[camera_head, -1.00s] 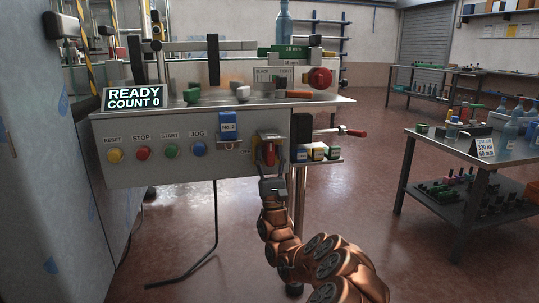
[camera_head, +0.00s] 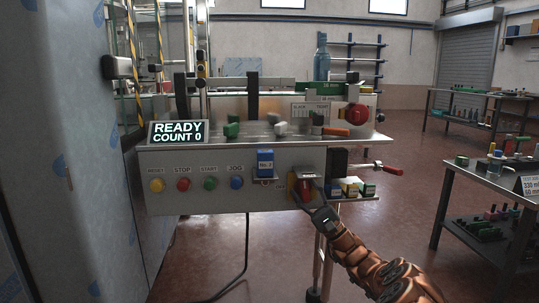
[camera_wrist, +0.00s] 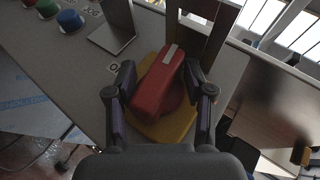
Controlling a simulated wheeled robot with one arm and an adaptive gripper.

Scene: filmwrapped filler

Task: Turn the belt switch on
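The belt switch is a red rotary handle (camera_head: 306,187) on a yellow plate, on the right part of the grey panel front. In the wrist view the red handle (camera_wrist: 158,82) sits over its yellow plate (camera_wrist: 165,128), slanting from lower left to upper right, with a pale mark near its upper end. My gripper (camera_head: 307,194) is at the switch, and in the wrist view my gripper (camera_wrist: 160,88) has one finger on each side of the handle. The fingers are apart, with narrow gaps visible beside the handle. Contact cannot be made out for certain.
A row of buttons, yellow (camera_head: 157,185), red (camera_head: 183,184), green (camera_head: 210,183) and blue (camera_head: 237,182), lies left of the switch. A blue No. 2 block (camera_head: 265,163) sits on a small bracket close by. A display (camera_head: 178,132) reads READY, COUNT 0. Small boxes (camera_head: 351,188) stand at the right.

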